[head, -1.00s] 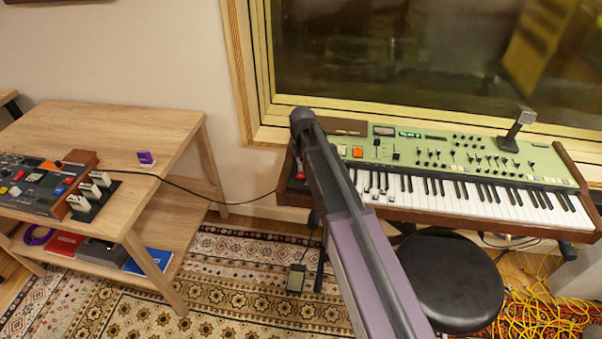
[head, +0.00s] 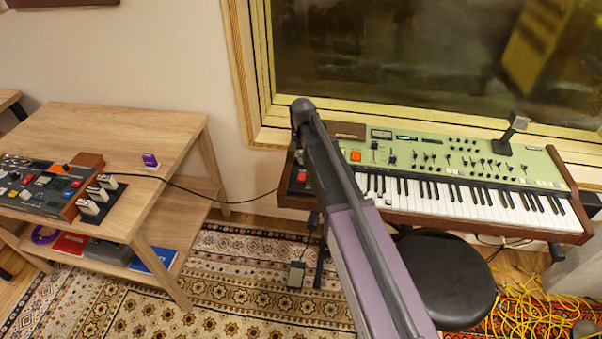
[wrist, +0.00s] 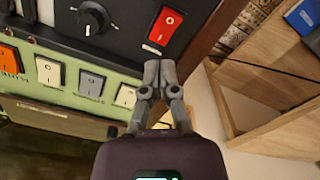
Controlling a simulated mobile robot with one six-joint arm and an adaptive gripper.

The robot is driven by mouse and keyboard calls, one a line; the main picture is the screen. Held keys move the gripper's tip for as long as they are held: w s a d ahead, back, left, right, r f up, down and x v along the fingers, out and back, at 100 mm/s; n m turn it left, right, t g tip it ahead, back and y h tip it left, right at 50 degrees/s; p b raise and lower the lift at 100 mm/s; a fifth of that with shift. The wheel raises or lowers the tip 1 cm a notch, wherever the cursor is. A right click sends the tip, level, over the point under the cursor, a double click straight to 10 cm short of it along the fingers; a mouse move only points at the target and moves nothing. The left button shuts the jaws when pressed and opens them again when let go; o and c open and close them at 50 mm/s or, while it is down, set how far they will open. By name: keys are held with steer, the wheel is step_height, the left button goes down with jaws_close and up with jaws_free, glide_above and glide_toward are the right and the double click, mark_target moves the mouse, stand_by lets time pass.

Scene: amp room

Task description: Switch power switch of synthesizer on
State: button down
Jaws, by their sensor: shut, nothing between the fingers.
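The synthesizer (head: 465,150) has a green panel, wooden ends and a keyboard, and stands below the window. Its red rocker switch (wrist: 167,26), marked on its face, sits on the black end panel near the wooden side in the wrist view. The switch also shows as a small red patch in the head view (head: 301,176). Which way it is tilted I cannot tell. My gripper (wrist: 159,66) is shut and empty, its fingertips just below the red switch at the panel's edge. Contact is unclear. My arm hides the gripper in the head view.
A black knob (wrist: 93,18) is left of the red switch. Orange (wrist: 11,58), white and grey rocker switches line the green strip. A wooden table (head: 120,125) with electronics stands at left. A black stool (head: 445,280) and yellow cables (head: 530,300) are on the floor.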

steer(key=shift+r+p, duration=0.55)
steer(key=shift+r, duration=0.25)
steer(key=s+d+r+m+p, duration=0.2)
steer(key=s+d, duration=0.5)
steer(key=s, duration=0.4)
steer(key=s+d+r+m+p, duration=0.1)
steer(key=s+d+r+p, duration=0.2)
steer(key=s+d, duration=0.5)
steer(key=s, duration=0.2)
steer(key=shift+s+d+m, duration=0.15)
steer(key=shift+s+m, duration=0.25)
